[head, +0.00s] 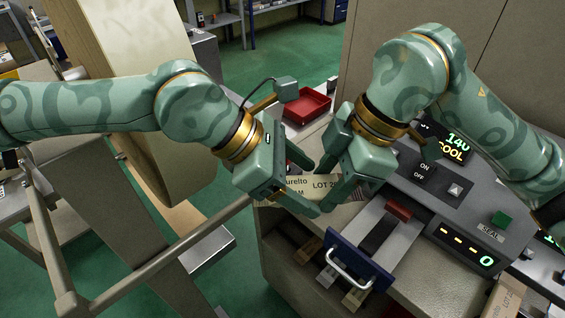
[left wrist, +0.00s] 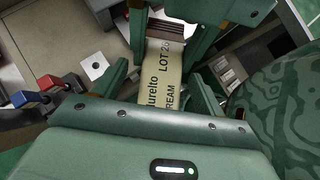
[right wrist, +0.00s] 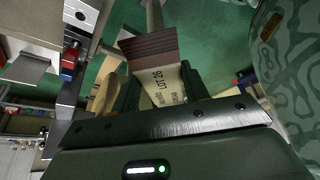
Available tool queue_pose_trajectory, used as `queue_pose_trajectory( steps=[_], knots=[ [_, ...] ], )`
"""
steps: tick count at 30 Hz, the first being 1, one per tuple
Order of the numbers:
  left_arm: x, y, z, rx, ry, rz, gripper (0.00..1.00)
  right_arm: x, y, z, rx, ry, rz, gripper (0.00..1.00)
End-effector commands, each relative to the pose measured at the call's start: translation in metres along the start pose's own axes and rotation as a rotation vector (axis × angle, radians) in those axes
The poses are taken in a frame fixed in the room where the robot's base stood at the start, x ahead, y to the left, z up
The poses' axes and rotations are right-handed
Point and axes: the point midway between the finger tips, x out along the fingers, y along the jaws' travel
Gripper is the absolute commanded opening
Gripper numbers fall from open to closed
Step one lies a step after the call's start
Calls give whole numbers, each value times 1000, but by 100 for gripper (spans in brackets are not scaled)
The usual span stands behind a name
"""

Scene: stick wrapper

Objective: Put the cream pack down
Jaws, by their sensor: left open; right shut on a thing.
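The cream pack (head: 297,183) is a pale, lettered strip with "LOT" print, held between my two grippers above the front edge of the counter. In the left wrist view the pack (left wrist: 160,75) runs up the middle, and in the right wrist view the pack (right wrist: 166,85) shows a brown ribbed end. My right gripper (head: 328,186) is shut on the pack. My left gripper (head: 308,184) is open, with its fingers either side of the pack and gaps visible in the left wrist view. The fingers hide part of the pack in the head view.
A red tray (head: 307,106) sits on the counter behind the grippers. A grey sealing machine (head: 425,200) with lit displays stands at right. A blue-fronted part with a white handle (head: 350,268) juts out at the front.

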Motion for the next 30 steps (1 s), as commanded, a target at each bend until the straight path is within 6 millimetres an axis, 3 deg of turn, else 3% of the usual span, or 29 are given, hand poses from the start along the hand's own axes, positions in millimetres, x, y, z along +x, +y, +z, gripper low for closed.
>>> queue_pose_trajectory(
  steps=[9,12,14,15,16,25,30],
  knots=[
    [4,0,0,-1,-1,0,71,0,0,0,0,0,0,24],
    [4,0,0,-1,-1,0,46,0,0,0,0,0,0,23],
    [4,0,0,0,-1,0,42,0,0,0,0,0,-1,23],
    [4,0,0,0,-1,1,66,0,0,0,0,0,-1,23],
    [4,0,0,0,-1,1,71,0,0,0,0,0,-1,23],
    [2,0,0,-1,-1,1,71,0,0,0,0,0,0,24],
    [-15,1,0,-2,-1,3,71,0,0,0,0,0,0,24]
  ],
)
